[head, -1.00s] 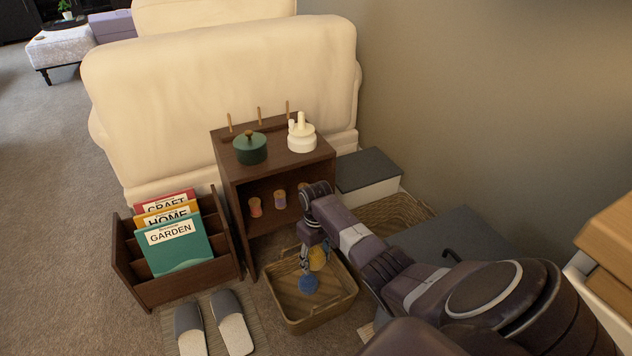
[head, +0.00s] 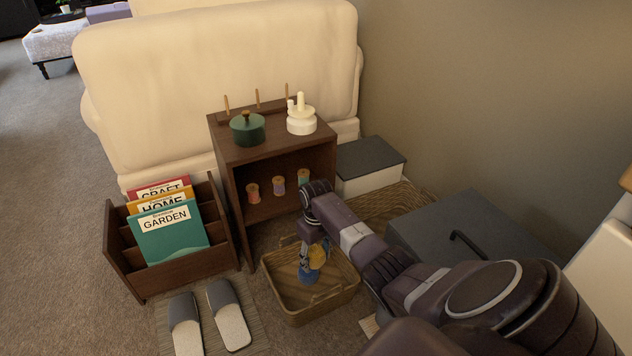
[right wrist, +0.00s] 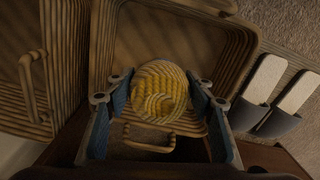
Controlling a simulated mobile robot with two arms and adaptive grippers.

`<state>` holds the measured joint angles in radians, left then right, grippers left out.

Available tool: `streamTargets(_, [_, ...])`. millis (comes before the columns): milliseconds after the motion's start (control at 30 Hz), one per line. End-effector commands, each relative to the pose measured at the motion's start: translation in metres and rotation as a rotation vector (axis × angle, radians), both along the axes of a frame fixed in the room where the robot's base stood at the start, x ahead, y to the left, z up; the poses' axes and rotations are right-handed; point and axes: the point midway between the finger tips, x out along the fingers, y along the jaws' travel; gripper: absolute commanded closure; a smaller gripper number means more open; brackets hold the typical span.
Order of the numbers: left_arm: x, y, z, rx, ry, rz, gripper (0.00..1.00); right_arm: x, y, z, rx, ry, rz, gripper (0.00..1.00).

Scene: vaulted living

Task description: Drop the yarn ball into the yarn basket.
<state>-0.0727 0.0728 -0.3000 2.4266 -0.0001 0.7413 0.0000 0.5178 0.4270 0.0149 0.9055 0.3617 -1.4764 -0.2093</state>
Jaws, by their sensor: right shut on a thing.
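The yarn ball (head: 319,257) is yellow and partly hidden by my right gripper in the head view. In the right wrist view the ball (right wrist: 160,91) sits between the two blue finger pads. My right gripper (head: 311,268) is shut on it, pointing down over the open yarn basket (head: 300,315). The basket is woven wicker with handles and stands on the floor; its inside floor looks bare. In the right wrist view the basket (right wrist: 112,45) lies behind the ball. The exact height of the ball above the basket floor is hard to tell. My left gripper is out of view.
A dark wooden cabinet (head: 280,150) with spools stands behind the basket. A magazine rack (head: 120,255) and slippers (head: 228,315) are to the left. Another wicker basket (head: 395,205), a lidded box (head: 370,165) and a grey-topped box (head: 500,230) are to the right.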

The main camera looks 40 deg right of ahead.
Motion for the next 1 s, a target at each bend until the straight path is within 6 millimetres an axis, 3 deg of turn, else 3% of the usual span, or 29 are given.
streamTargets(33, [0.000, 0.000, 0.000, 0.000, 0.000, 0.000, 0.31, 0.000, 0.000, 0.000, 0.000, 0.000, 0.000, 0.49])
streamTargets(200, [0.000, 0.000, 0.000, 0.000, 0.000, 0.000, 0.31, 0.000, 0.000, 0.000, 0.000, 0.000, 0.000, 0.31])
streamTargets(567, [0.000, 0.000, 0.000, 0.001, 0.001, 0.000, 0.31, 0.000, 0.000, 0.004, 0.000, -0.001, 0.000, 0.31])
streamTargets(767, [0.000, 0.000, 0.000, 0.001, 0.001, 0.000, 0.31, 0.001, -0.001, 0.029, -0.003, -0.005, 0.001, 0.31])
streamTargets(1000, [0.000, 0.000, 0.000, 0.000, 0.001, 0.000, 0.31, 0.001, -0.001, 0.080, -0.002, -0.005, 0.001, 0.31])
